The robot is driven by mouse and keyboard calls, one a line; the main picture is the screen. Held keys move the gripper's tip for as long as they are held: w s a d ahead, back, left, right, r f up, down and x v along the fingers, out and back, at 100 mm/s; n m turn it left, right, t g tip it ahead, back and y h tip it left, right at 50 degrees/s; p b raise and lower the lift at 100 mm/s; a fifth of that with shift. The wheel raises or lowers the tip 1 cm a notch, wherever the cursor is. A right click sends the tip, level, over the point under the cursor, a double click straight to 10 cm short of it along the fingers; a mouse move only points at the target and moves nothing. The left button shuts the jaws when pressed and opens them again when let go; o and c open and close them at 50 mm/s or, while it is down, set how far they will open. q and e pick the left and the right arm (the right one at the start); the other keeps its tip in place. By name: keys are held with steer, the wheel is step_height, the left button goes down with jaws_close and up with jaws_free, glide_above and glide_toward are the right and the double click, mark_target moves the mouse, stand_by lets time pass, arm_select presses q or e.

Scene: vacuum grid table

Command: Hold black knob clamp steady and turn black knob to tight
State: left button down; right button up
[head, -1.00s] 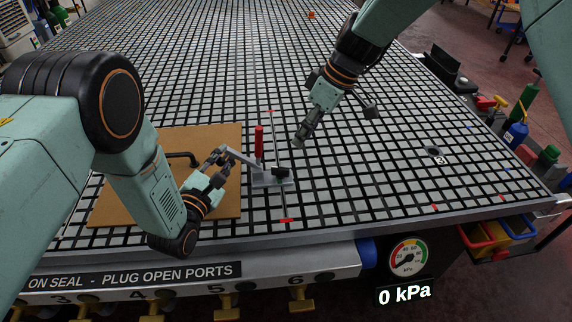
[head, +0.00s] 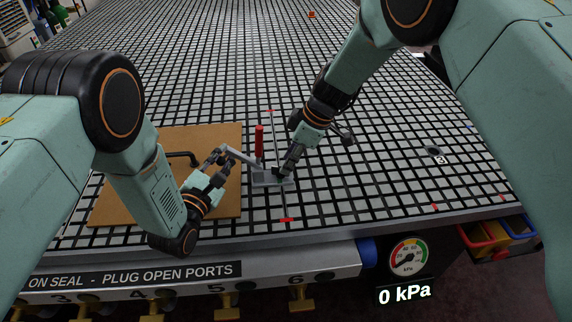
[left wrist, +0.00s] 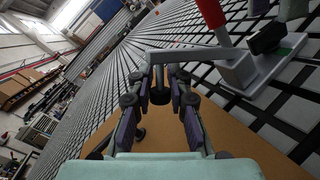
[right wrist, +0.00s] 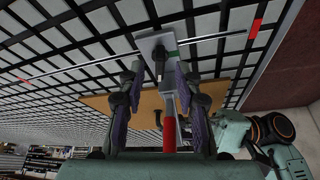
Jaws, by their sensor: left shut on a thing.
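The black knob clamp (head: 262,178) has a grey base, an upright red handle (head: 259,140) and a grey arm reaching left over a brown board. My left gripper (head: 218,163) is shut on the free end of that arm; the left wrist view shows the grey arm (left wrist: 190,54) and its black tip (left wrist: 160,94) between the fingers. The black knob (left wrist: 268,38) sits on the base; in the head view it is mostly hidden by my right gripper (head: 283,171). In the right wrist view, the right fingers are apart, with the knob (right wrist: 158,53) just beyond and between their tips.
The brown board (head: 115,205) lies flat under the clamp arm, with a black bent fitting (head: 182,155) on it. The gauge (head: 407,258) at the table front reads 0 kPa.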

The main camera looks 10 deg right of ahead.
steer(key=shift+x, duration=1.3)
steer(key=shift+c, duration=0.2)
jaws_close()
